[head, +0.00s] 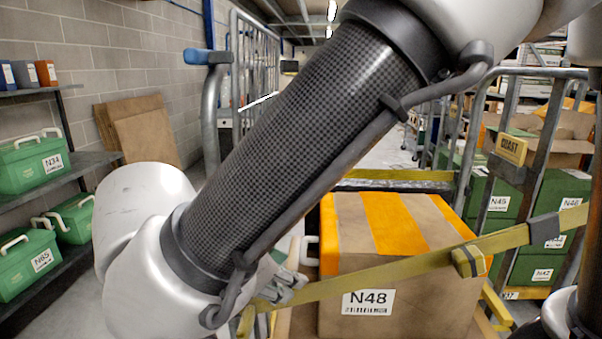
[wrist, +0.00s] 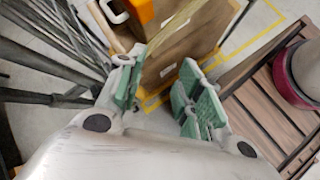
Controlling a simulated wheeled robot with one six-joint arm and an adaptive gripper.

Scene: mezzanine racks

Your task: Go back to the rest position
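My gripper (wrist: 158,98) shows in the wrist view with its two green-padded fingers spread apart and nothing between them. Beyond the fingers is the side of a brown box (wrist: 190,45) with an orange top edge. A brown box labelled N48 (head: 370,303), with orange stripes on top, stands behind the arm. A yellow strap (head: 400,268) runs across the front of this box.
Green boxes (head: 30,165) sit on a grey shelf (head: 92,160) at left. A cage trolley (head: 508,150) with more green boxes stands at right. Cardboard sheets (head: 145,140) lean on the wall. A brown slatted surface (wrist: 265,105) lies right of my gripper in the wrist view.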

